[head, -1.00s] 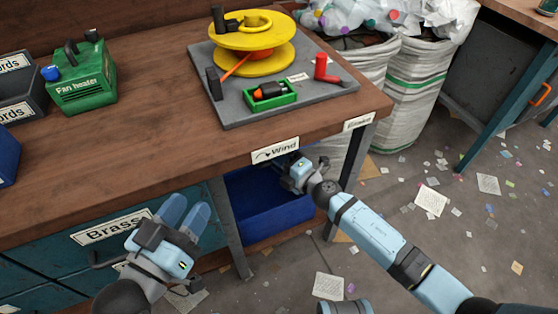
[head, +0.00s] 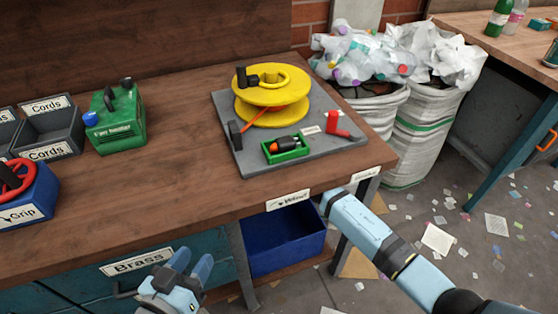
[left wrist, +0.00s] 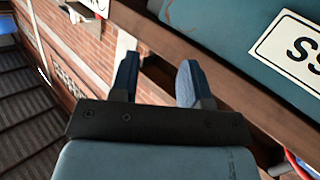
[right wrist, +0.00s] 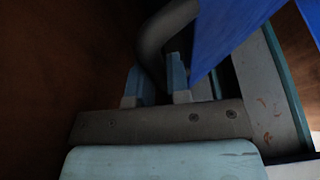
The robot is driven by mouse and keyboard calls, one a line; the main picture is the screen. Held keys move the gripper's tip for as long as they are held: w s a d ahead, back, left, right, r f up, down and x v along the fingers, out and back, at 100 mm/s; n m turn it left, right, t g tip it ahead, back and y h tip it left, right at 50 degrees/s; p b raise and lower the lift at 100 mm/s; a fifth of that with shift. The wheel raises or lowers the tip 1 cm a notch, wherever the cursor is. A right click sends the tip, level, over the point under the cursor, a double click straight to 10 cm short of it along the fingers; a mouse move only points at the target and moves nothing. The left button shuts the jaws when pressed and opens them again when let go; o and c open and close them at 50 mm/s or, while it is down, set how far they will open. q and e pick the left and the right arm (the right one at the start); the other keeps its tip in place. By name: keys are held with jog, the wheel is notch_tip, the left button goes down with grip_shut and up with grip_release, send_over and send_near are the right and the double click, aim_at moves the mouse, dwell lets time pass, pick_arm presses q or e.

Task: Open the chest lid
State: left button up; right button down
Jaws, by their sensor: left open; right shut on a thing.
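I cannot make out a chest or its lid in any view. My left gripper (head: 190,268) is open and empty in front of the drawer labelled Brass (head: 135,262). Its two spread fingers also show in the left wrist view (left wrist: 158,85). My right gripper is hidden behind the bench's front edge in the head view, with its arm reaching in from the lower right. In the dim right wrist view the right gripper (right wrist: 157,85) is shut on a dark grey curved bar (right wrist: 160,35). A blue surface (right wrist: 230,30) is close beside its right finger.
A blue bin (head: 285,240) sits underneath. Filled sacks (head: 425,130) stand behind right. Paper scraps litter the floor.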

jog(key=c, duration=1.1)
grip_release()
jog(key=shift+r, duration=0.15)
pick_arm(q)
jog(key=f+g+p, duration=0.1)
jog(key=s+a+f+y+p, duration=0.1)
jog(key=f, duration=0.1)
jog(key=s+a+f+g, duration=0.1)
jog(key=shift+a+f+g+y+p, duration=0.25)
jog(key=shift+f+g+y+p, duration=0.05)
jog(key=shift+f+y+p, duration=0.1)
pick_arm(e)
jog(key=v, duration=1.4)
jog(key=shift+w, duration=0.1)
